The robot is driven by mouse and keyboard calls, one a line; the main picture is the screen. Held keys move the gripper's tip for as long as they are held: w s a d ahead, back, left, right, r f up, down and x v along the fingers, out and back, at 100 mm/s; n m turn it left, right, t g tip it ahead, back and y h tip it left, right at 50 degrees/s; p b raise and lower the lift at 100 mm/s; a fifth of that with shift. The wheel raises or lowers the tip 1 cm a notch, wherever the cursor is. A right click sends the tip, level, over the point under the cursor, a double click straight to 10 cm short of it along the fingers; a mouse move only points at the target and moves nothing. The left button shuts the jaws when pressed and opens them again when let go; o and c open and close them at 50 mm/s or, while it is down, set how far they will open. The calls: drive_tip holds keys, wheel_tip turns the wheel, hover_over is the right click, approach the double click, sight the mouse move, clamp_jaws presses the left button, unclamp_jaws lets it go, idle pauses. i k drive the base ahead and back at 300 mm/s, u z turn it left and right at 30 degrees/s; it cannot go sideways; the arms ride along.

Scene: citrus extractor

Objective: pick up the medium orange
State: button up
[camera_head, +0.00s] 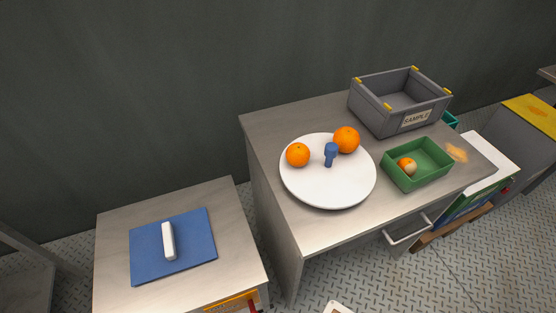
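Three orange fruits show. The one at the left of the white plate (325,190) is a middle-sized orange (298,155) with a small dark stem spot. A larger orange (347,139) sits at the plate's back right edge. The smallest-looking orange (407,166), with a pale patch, lies in the green box. By apparent size, the left one on the plate is the medium one. It stands clear of the larger orange. My gripper is not in view.
A dark blue upright object (330,154) stands on the plate between the two oranges. A green box (420,177) and a grey SAMPLE crate (388,113) share the table (270,120). A lower table at left holds a blue mat (195,258) with a white bar (168,240).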

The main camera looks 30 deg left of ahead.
sight(298, 154)
drive_tip(key=u, duration=2.6)
drive_tip(key=k, duration=0.8)
drive_tip(key=z, duration=1)
drive_tip(key=i, duration=1)
